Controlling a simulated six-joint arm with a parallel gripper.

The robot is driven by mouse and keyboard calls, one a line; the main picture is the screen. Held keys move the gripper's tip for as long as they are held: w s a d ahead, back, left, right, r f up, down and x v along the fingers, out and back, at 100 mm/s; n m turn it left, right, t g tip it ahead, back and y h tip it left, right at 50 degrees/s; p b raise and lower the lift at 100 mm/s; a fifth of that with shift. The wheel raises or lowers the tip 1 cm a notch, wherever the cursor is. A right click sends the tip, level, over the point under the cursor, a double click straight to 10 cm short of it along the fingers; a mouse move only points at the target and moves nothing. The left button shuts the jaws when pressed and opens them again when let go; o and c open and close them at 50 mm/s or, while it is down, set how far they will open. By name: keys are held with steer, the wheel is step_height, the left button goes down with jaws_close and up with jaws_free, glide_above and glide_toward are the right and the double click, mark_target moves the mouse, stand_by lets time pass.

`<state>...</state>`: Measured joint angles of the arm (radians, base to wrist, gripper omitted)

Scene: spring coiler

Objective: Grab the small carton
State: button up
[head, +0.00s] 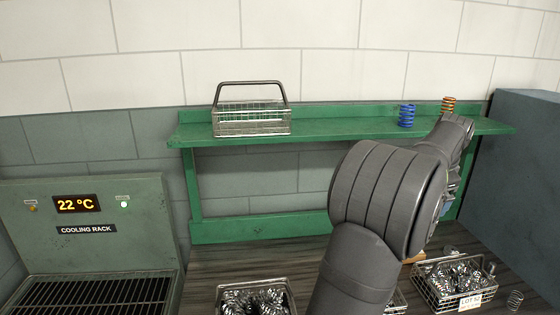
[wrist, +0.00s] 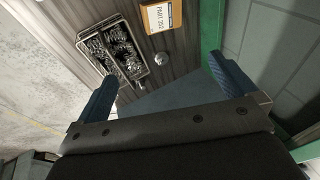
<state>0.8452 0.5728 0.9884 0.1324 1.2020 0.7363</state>
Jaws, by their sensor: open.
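The small carton (wrist: 160,22) is an orange box with a white printed label, at the top middle of the wrist view. In the head view only a sliver of orange (head: 413,259) shows behind my arm, probably the same carton. My gripper (wrist: 162,70) is open, with its two blue fingers wide apart and nothing between them. The carton lies beyond the fingertips, apart from them. In the head view my arm hides most of the gripper.
A wire basket of springs (wrist: 143,72) stands beside the carton; a labelled one (head: 446,301) shows at lower right. A green shelf (head: 345,128) holds an empty wire basket (head: 250,128), a blue spring (head: 407,116) and a copper spring (head: 448,105). The cooling rack (head: 90,250) is at left.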

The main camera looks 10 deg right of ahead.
steer(key=w+d+f+n, duration=0.2)
steer(key=f+n, duration=0.3)
steer(key=f, duration=0.3)
steer(key=w+d+f+n+y, duration=0.1)
steer(key=w+d+f+n, duration=0.1)
steer(key=w+f+n, duration=0.2)
steer(key=w+d+f+n, duration=0.2)
steer(key=w+f+n, duration=0.2)
steer(key=f, duration=0.9)
steer(key=shift+w+n+y, duration=0.1)
steer(key=shift+n+y, duration=0.2)
steer(key=shift+n, duration=1.5)
steer(key=shift+t, duration=0.3)
steer(key=shift+d+x, duration=0.15)
steer(key=shift+x, duration=1.15)
steer(key=shift+d+x, duration=0.15)
steer(key=shift+x, duration=1.2)
steer(key=shift+r, duration=0.1)
steer(key=c, duration=1.2)
